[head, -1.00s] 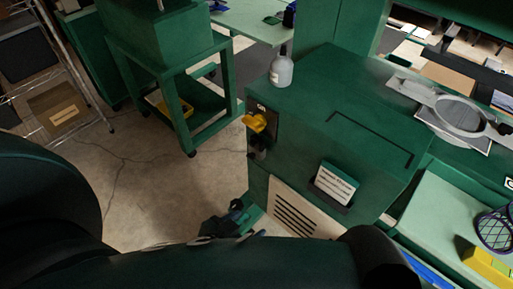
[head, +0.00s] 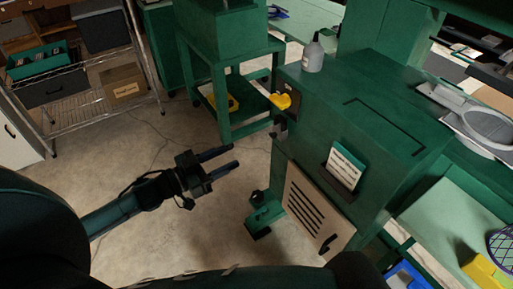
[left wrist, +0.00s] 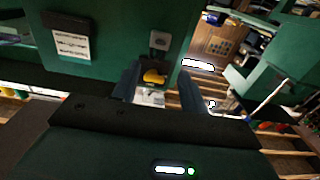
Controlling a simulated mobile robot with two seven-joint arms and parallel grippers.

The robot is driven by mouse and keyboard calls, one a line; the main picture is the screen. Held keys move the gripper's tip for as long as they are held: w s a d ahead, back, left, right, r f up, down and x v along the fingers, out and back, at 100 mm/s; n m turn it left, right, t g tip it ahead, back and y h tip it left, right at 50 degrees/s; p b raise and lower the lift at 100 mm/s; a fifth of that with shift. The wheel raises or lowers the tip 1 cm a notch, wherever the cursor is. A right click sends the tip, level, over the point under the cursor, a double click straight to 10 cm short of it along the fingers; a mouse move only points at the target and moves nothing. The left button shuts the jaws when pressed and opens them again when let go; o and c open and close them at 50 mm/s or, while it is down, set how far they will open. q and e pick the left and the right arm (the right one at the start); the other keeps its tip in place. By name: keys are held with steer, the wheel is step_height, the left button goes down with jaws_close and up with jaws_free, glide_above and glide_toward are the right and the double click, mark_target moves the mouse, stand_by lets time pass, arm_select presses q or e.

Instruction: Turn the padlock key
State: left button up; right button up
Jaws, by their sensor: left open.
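A yellow piece (head: 281,101) sticks out near the top of the left face of the green cabinet (head: 390,110). A small dark part (head: 278,128) sits just below it. The yellow piece also shows in the left wrist view (left wrist: 154,77), below a grey plate. I cannot make out the padlock body or a separate key. My left gripper (head: 236,157) is open and empty, left of and below the yellow piece in the head view, apart from the cabinet. In the left wrist view its two fingers (left wrist: 160,88) frame the yellow piece with a gap between. My right gripper is not in view.
A bottle (head: 313,56) and a printed card (head: 346,167) are on the cabinet. A low green part (head: 264,213) stands at the cabinet's foot. A wire shelf (head: 85,90) is at left. Open floor surrounds my left gripper.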

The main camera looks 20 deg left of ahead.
mark_target(272, 135)
arm_select(q)
steer(key=x, duration=1.3)
steer(key=shift+p, duration=0.35)
steer(key=shift+c, duration=0.2)
jaws_close()
